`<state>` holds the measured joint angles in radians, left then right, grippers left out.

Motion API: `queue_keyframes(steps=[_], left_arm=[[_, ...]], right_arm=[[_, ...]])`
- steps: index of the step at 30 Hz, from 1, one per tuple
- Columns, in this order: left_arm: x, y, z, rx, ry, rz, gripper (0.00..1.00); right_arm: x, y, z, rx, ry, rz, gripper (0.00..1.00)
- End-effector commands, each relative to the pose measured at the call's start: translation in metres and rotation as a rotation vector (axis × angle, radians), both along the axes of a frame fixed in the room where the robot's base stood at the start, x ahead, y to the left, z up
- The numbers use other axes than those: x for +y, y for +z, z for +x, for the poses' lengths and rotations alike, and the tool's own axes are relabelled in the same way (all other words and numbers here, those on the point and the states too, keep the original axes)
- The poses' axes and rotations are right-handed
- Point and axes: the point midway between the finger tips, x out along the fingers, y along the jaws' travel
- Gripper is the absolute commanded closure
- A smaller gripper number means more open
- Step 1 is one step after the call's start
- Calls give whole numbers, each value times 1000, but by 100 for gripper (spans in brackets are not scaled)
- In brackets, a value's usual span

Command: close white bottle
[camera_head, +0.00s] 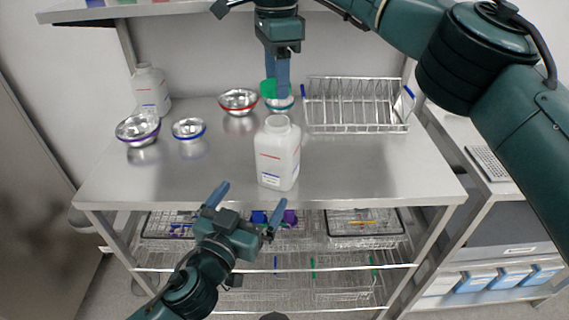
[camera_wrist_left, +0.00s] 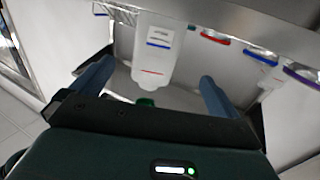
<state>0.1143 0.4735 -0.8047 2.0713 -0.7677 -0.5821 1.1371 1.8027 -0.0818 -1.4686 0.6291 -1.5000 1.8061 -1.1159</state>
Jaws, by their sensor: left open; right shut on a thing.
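The white bottle (camera_head: 278,155) stands upright and uncapped in the middle of the steel table in the head view. It also shows upside down in the left wrist view (camera_wrist_left: 157,52), between my left fingers. My right gripper (camera_head: 282,92) is shut on a green cap (camera_head: 267,89), above and behind the bottle, apart from its mouth. Green also shows beyond the bottle's neck in the left wrist view (camera_wrist_left: 145,102). My left gripper (camera_head: 251,197) is open and empty, in front of the table's front edge, short of the bottle.
A second white bottle (camera_head: 150,90) stands at the back left. Metal bowls with red (camera_head: 238,101), purple (camera_head: 138,130) and blue (camera_head: 188,129) rims stand on the left, and a teal-rimmed bowl (camera_head: 281,103) behind the bottle. A wire rack (camera_head: 355,105) is at the back right.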

Motion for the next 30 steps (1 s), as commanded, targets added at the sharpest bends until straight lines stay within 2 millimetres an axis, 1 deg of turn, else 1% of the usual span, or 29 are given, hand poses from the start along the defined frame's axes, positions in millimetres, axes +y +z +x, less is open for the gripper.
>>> queue_keyframes(steps=[2,5,16,19,23,30], left_arm=[[-1,6,2,-18,-2,-3,0],[-1,9,3,-26,-3,-9,0],[-2,10,4,-28,-3,-10,0],[-3,10,8,-29,-3,-10,0],[-8,10,22,-31,-2,-9,0],[-26,11,64,-32,-2,-8,0]], right_arm=[[2,3,3,0,-27,0,71],[2,6,4,0,-43,1,71],[2,6,5,1,-48,1,71],[2,6,5,1,-47,1,71],[2,6,5,1,-47,1,71],[2,6,5,1,-47,1,71]])
